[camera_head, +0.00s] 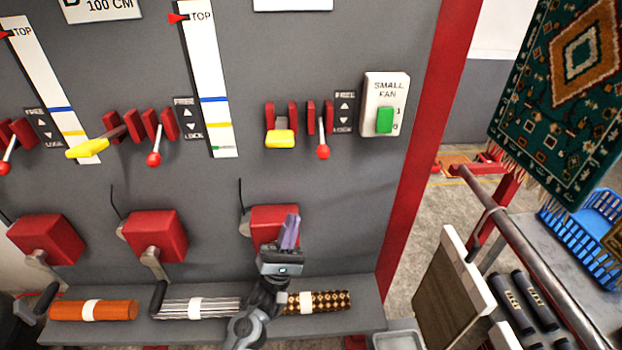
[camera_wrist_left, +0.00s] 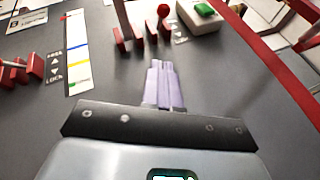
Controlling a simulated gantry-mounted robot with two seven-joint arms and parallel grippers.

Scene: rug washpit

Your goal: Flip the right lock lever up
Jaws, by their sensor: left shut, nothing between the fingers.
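The right lock lever (camera_head: 323,151) is a short lever with a red ball tip. It hangs down between two red brackets on the grey panel, on the LOCK side of its FREE/LOCK label (camera_head: 344,112). Its red ball (camera_wrist_left: 163,10) also shows at the top of the left wrist view. My left gripper (camera_head: 289,232) is below the lever and apart from it, in front of the right red box (camera_head: 264,215). Its fingers (camera_wrist_left: 162,85) are shut and empty, pointing up towards the lever brackets. My right gripper is in neither view.
A yellow-handled lever (camera_head: 279,138) is just left of the lock lever. The SMALL FAN switch (camera_head: 384,104) is to its right. Rolled rugs (camera_head: 318,301) lie on the ledge below. A red post (camera_head: 425,130) edges the panel. Bare panel separates gripper and lever.

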